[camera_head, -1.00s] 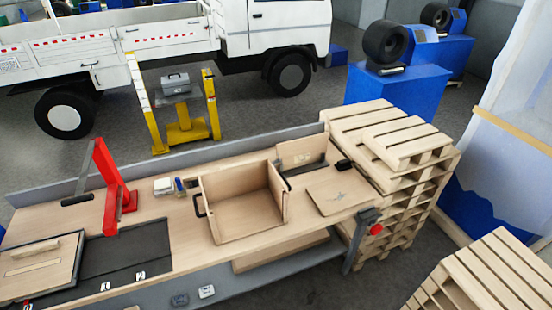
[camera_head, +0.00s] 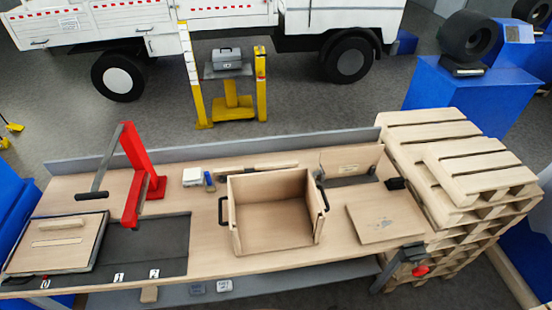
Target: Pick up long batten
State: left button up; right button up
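Several thin wooden strips show in the head view, and I cannot tell for sure which is the long batten. One wooden strip (camera_head: 255,168) lies along the back of the workbench, behind the open wooden box (camera_head: 275,240). A thicker strip (camera_head: 62,223) and a thinner strip (camera_head: 57,241) lie on the wooden board (camera_head: 38,258) at the left end of the bench. Neither of my grippers is in view.
A red lever press (camera_head: 138,170) stands beside a dark mat (camera_head: 150,245) on the workbench (camera_head: 200,258). A flat wooden panel (camera_head: 385,217) lies right of the box. Stacked pallets (camera_head: 430,135) adjoin the right end. A yellow stand (camera_head: 230,105) is behind.

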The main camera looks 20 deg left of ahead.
aim_at(292, 163)
jog(key=u, duration=0.45)
jog(key=i, duration=0.65)
jog(key=u, duration=0.75)
